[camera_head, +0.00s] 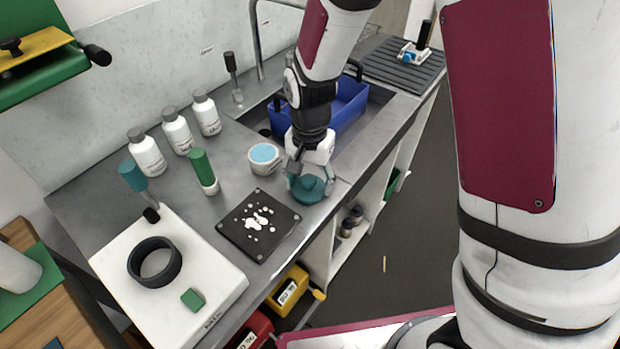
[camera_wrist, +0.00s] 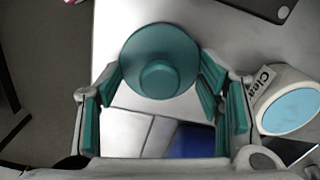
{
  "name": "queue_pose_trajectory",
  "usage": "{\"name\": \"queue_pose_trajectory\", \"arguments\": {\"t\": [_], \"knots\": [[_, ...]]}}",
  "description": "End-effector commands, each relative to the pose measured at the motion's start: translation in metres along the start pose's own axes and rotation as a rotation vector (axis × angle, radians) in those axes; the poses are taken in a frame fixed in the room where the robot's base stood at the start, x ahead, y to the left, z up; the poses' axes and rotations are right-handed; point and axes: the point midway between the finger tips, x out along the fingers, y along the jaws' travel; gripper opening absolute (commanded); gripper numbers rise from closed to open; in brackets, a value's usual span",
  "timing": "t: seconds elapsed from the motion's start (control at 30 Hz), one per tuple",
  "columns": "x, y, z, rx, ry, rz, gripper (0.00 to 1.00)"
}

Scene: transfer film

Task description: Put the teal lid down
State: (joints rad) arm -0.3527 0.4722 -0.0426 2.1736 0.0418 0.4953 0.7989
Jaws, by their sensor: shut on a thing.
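The teal lid (camera_head: 308,190) is round with a knob on top, at the front edge of the grey counter (camera_head: 225,175). In the wrist view the lid (camera_wrist: 160,62) lies between my fingertips, its knob facing the camera. My gripper (camera_head: 307,176) points down from above and is shut on the lid's rim from both sides; its teal finger pads (camera_wrist: 165,85) show in the wrist view. I cannot tell whether the lid's underside touches the counter. An open white jar with light blue contents (camera_head: 265,158) stands just left of the lid; it also shows in the wrist view (camera_wrist: 291,108).
A black plate with white spots (camera_head: 284,237) lies left of the lid. A blue bin (camera_head: 350,105) sits in the sink behind my gripper. A white block with a black ring (camera_head: 215,275) is at front left.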

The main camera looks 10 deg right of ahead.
Motion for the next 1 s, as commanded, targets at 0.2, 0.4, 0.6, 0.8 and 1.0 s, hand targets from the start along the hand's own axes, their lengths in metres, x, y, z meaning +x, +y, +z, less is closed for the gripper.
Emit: {"name": "queue_pose_trajectory", "arguments": {"t": [0.2,0.4,0.6,0.8,1.0], "knots": [[0.003,0.000,0.000,0.000,0.000,0.001,0.79],[0.003,0.000,0.000,0.000,0.000,0.000,0.81],[-0.001,0.000,0.000,0.000,0.001,-0.001,0.81],[-0.028,-0.001,-0.001,0.000,0.004,-0.004,0.81],[-0.070,-0.001,-0.001,-0.001,0.004,-0.004,0.81]]}}
